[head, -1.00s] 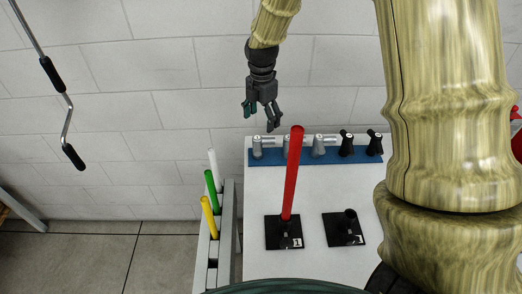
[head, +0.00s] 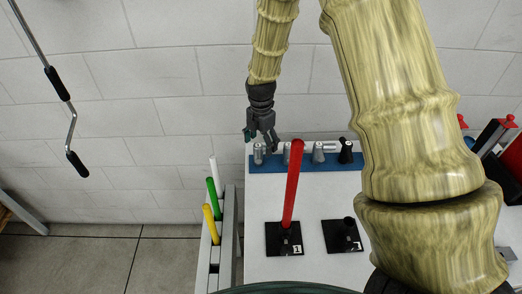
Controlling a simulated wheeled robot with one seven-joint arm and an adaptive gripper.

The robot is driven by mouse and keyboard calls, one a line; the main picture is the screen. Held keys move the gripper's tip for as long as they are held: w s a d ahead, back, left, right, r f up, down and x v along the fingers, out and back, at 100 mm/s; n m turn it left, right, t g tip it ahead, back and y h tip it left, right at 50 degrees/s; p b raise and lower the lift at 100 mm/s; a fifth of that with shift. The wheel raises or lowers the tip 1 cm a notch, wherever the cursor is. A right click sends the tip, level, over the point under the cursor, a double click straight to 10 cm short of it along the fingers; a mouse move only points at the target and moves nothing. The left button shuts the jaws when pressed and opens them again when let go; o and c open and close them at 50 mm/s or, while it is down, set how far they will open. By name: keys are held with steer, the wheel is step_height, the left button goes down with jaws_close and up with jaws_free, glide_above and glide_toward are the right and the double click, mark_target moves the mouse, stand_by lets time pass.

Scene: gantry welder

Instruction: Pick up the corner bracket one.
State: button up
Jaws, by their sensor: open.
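A blue rack (head: 302,167) lies along the back of the white table and holds several grey and black fittings. Grey fittings stand at the left (head: 258,154) and further right (head: 318,153); another between them is partly hidden by the red rod. I cannot tell which piece is the corner bracket one. My gripper (head: 262,142) is open and points down over the left part of the rack, close to the grey fittings. Its fingers look empty. I cannot tell whether they touch anything.
A red rod (head: 292,185) stands upright in a black base marked 1 (head: 275,246). A second black base (head: 332,243) has a short post. White, green (head: 212,190) and yellow rods stand in a grey rack on the left. The table front is clear.

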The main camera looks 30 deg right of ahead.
mark_target(260, 146)
steer(key=shift+w+f+p, duration=0.1)
steer(key=shift+f+p, duration=0.45)
steer(key=shift+f, duration=1)
steer(key=c, duration=1.2)
steer(key=shift+c, duration=0.2)
steer(key=shift+r, duration=0.15)
